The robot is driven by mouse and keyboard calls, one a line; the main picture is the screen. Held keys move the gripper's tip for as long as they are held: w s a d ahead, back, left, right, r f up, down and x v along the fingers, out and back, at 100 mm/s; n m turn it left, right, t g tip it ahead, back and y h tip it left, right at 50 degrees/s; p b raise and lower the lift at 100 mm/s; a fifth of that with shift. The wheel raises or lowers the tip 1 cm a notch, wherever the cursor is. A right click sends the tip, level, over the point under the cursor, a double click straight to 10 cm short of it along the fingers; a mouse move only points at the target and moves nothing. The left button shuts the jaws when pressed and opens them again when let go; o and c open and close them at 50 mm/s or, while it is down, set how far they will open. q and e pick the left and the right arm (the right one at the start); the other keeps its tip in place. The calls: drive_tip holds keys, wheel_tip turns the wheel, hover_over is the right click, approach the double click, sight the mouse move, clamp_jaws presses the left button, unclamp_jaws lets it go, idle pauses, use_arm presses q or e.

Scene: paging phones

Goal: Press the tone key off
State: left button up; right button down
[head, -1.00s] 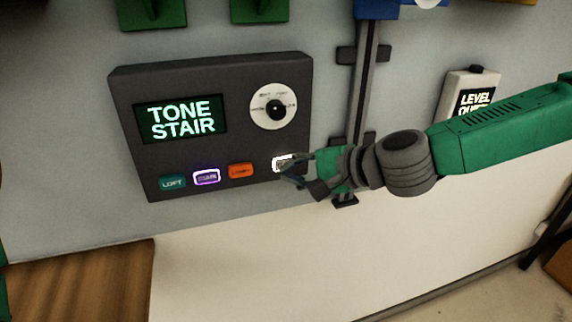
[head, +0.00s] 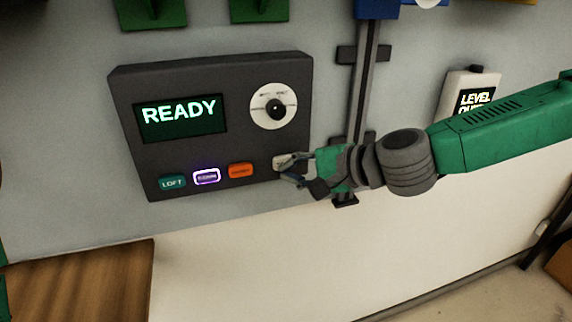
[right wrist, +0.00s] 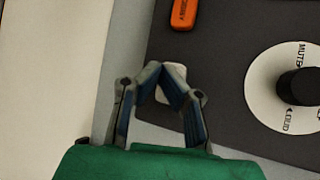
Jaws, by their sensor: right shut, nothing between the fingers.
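The dark paging panel (head: 215,135) is on the grey wall, and its screen (head: 180,118) reads READY. The tone key, a pale key (head: 280,161) at the right end of the lower row, is unlit. It also shows in the right wrist view (right wrist: 176,72), partly hidden behind my fingertips. My right gripper (head: 284,168) is shut and empty, with its tips at this key. In the right wrist view the fingertips (right wrist: 162,72) meet over the key; whether they touch it I cannot tell. My left gripper is not in view.
Beside the tone key are an orange key (head: 240,170), a purple-lit key (head: 207,176) and a teal LOFT key (head: 172,182). A white dial (head: 274,106) sits above. A vertical rail (head: 363,85) and a level box (head: 474,92) are to the right.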

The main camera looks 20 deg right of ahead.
drive_tip(key=s, duration=0.6)
idle(0.5)
drive_tip(key=shift+d, duration=0.1)
drive_tip(key=s+d+f+n+g+h+b, duration=0.1)
drive_tip(key=s+f+n+g+h+b, duration=0.2)
drive_tip(key=s+f, duration=0.85)
drive_tip(key=s+f+n+g+h+b, duration=0.1)
drive_tip(key=s+f+n+g+b, duration=0.25)
drive_tip(key=f, duration=1.65)
drive_tip(key=s+d+f+n+g+h+b, duration=0.1)
drive_tip(key=s+d+f+n+h+b, duration=0.1)
drive_tip(key=s+d+f, duration=0.3)
drive_tip(key=s+d+f+n+g+h+b, duration=0.1)
drive_tip(key=s+d+f+n+b, duration=0.4)
drive_tip(key=f, duration=0.5)
drive_tip(key=d+h, duration=0.1)
drive_tip(key=d, duration=0.1)
drive_tip(key=shift+d+h, duration=0.3)
drive_tip(key=shift+d, duration=0.05)
